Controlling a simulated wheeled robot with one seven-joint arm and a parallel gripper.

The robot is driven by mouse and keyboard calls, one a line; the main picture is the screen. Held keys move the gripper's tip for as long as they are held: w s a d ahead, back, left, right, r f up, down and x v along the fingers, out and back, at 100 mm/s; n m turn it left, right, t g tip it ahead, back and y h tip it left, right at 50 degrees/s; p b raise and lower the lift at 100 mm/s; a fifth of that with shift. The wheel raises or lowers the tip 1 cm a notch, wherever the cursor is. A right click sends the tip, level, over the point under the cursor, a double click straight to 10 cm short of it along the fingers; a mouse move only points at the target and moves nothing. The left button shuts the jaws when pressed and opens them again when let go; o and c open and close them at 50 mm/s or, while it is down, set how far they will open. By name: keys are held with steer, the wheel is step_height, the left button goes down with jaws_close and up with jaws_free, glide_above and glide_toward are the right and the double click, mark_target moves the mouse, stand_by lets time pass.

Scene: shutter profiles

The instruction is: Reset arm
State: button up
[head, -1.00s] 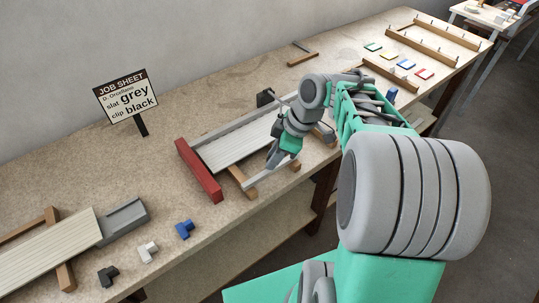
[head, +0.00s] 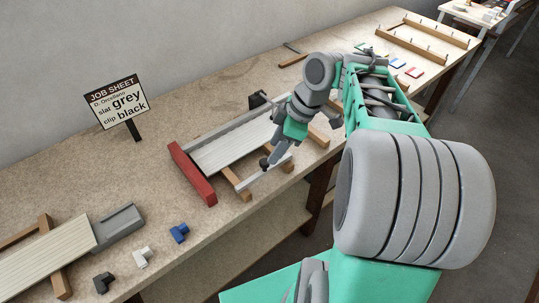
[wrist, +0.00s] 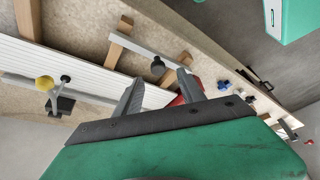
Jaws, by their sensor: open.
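My gripper (head: 270,160) is above the front side of a wooden-legged fixture on the bench. In the wrist view its two fingers (wrist: 160,88) are spread apart with nothing between them. A pale ribbed slat panel (head: 225,153) lies in the fixture, with a red end block (head: 192,173) at its left end. A grey front bar (head: 263,179) lies across the wooden supports, near the fingertips. A dark round knob (wrist: 158,66) by this bar shows just beyond the fingers.
A job sheet (head: 117,103) reads slat grey, clip black. Black (head: 103,282), white (head: 142,258) and blue (head: 179,233) clips lie at the front left, near another slat stack (head: 50,258). Coloured pieces and a wooden rack (head: 428,42) are at the far right.

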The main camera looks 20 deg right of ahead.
steer(key=shift+v, duration=1)
